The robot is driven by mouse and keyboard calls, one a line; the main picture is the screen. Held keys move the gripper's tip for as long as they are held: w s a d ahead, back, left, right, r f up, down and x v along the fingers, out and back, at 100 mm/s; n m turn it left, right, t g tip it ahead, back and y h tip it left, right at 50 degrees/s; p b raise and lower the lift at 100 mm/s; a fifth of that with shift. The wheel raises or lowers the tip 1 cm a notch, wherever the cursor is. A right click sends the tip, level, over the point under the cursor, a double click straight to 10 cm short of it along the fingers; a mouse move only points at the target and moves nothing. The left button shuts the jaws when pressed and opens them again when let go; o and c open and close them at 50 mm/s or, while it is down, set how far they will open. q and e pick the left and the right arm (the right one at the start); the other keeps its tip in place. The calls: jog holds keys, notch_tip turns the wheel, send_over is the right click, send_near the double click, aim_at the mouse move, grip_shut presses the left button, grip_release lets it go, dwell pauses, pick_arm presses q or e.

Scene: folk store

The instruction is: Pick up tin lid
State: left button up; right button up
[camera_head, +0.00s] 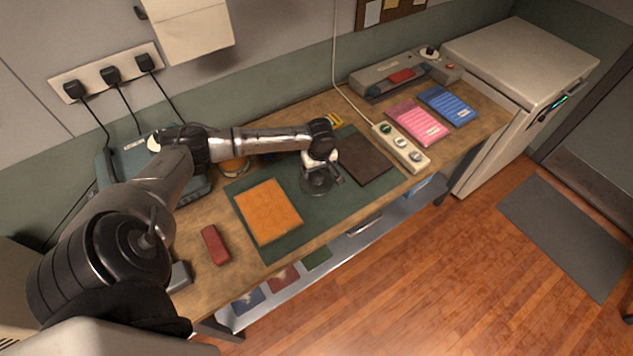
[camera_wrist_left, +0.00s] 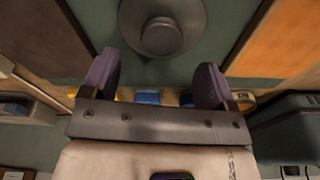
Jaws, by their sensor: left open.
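The tin lid (camera_head: 316,185) is a round, dark grey disc lying on the green mat (camera_head: 287,200), between the orange square and the dark brown square. In the left wrist view the lid (camera_wrist_left: 163,12) shows at the top with a round knob in its middle, partly cut off by the frame edge. My left gripper (camera_head: 322,169) is above the lid and hides part of it in the head view. In the left wrist view the two fingers of my left gripper (camera_wrist_left: 156,82) are wide apart with nothing between them. My right gripper is not in view.
The orange square (camera_head: 268,210) and dark brown square (camera_head: 364,160) flank the lid. A red block (camera_head: 215,245) lies at the left front. A white power strip (camera_head: 401,147), a pink pad (camera_head: 416,124) and a blue pad (camera_head: 447,105) are to the right.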

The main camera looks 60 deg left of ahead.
aim_at(316, 177)
pick_arm(q)
jog(key=shift+s+a+f+b, duration=0.15)
jog(key=shift+f+b, duration=0.2)
jog(key=shift+f, duration=1)
jog(key=shift+w+a+f+b, duration=0.1)
jog(key=shift+f+b, duration=0.2)
jog(key=shift+f, duration=1.05)
jog(key=c, duration=1)
jog(key=shift+r, duration=0.15)
